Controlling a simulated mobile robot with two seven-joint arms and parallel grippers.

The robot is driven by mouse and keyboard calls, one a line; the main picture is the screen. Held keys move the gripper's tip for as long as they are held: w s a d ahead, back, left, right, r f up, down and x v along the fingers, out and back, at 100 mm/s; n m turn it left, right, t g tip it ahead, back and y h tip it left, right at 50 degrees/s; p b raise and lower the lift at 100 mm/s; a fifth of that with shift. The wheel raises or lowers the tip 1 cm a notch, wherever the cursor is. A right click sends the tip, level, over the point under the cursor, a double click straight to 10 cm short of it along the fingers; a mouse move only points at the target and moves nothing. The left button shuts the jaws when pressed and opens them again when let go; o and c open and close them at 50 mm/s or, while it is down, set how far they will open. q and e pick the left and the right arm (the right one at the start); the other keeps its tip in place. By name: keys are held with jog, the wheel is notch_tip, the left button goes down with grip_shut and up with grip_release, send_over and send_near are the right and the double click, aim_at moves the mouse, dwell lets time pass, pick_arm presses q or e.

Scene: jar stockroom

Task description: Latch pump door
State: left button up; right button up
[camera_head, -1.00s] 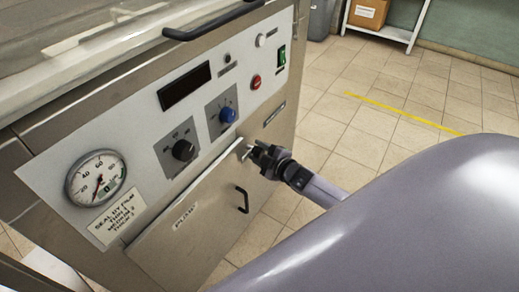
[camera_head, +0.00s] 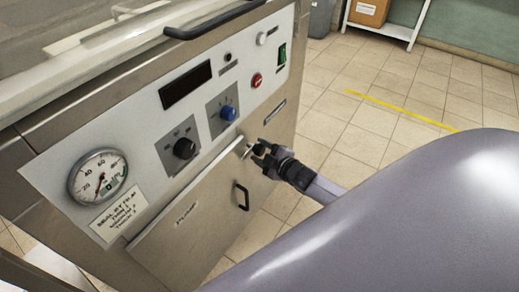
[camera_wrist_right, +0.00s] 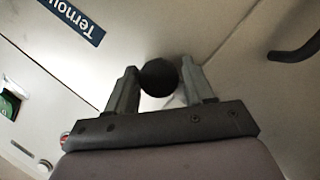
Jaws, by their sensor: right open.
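The pump door (camera_head: 188,232), a steel panel with a "PUMP" label and black pull handle (camera_head: 242,197), is low on the machine's front. It looks shut or nearly so; I cannot tell if it is fully flush. A small metal latch (camera_head: 247,153) is at its upper right corner, with a round black knob (camera_wrist_right: 158,77). My right gripper (camera_head: 262,155) is at the latch. In the right wrist view its open fingers (camera_wrist_right: 160,88) stand on either side of the knob, with a gap at least on the right. My left gripper is not in view.
The control panel above holds a gauge (camera_head: 98,177), black dial (camera_head: 184,148), blue dial (camera_head: 228,113) and red button (camera_head: 257,80). A black bar handle (camera_head: 215,22) runs along the machine's top edge. Tiled floor (camera_head: 355,128) is clear to the right.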

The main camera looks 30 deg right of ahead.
aim_at(261, 152)
jog(key=shift+p+v, duration=0.8)
jog(key=shift+v, duration=2.2)
jog(key=shift+s+a+r, duration=0.1)
jog(key=shift+a, duration=0.05)
jog(key=s+a+r+m+g+p, duration=0.2)
jog(key=s+a+r+m+p, duration=0.2)
jog(key=s+a, duration=0.3)
jog(key=s+a+r+m+g+p, duration=0.2)
jog(key=s+a+r+m+p, duration=0.2)
jog(key=s+a+p, duration=0.3)
jog(key=s+r, duration=0.1)
jog(key=s, duration=0.4)
jog(key=shift+s+r+m+g+y, duration=0.25)
jog(key=shift+s+m+g+y, duration=0.15)
jog(key=shift+a, duration=0.1)
